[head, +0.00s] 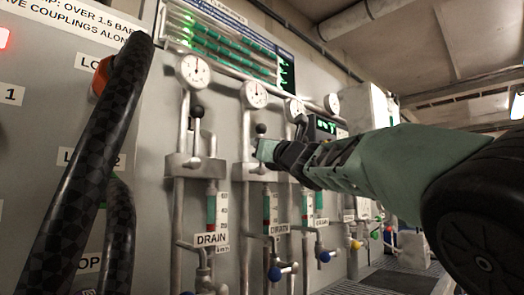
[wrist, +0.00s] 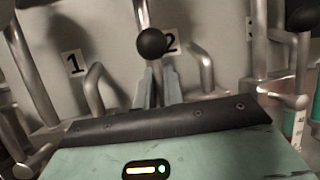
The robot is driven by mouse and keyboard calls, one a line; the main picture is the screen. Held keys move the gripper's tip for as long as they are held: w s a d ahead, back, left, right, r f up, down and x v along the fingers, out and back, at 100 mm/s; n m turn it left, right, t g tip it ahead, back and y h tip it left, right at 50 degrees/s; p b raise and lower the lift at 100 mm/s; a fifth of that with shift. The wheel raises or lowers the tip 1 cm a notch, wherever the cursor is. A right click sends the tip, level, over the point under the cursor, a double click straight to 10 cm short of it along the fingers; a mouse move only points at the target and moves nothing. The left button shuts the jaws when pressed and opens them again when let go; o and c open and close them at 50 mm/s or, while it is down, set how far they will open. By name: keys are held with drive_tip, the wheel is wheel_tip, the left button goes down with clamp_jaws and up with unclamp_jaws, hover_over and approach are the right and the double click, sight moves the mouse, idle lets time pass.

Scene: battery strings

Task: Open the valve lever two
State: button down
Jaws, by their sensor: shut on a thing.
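Valve lever two is a thin metal rod with a black ball knob (wrist: 151,43). It stands roughly upright in front of the plate marked 2 (wrist: 172,43). In the head view its knob (head: 261,128) shows just above my gripper (head: 266,150), on the second valve column. My gripper reaches in from the right. In the wrist view the grey fingers of my gripper (wrist: 157,86) are closed around the rod below the knob. The exact contact is partly hidden by the gripper body.
Lever one (head: 197,112) stands to the left, and lever three's dark knob (wrist: 303,17) is at the right. Gauges (head: 255,95) sit above, with drain pipes and blue-handled taps (head: 275,273) below. Thick black hoses (head: 90,160) hang in the left foreground.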

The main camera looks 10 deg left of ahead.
drive_tip(key=shift+a+f, duration=0.1)
drive_tip(key=shift+f, duration=0.05)
drive_tip(key=c, duration=1.5)
unclamp_jaws()
drive_tip(key=b+v, duration=0.8)
drive_tip(key=v, duration=0.9)
drive_tip(key=shift+s, duration=0.2)
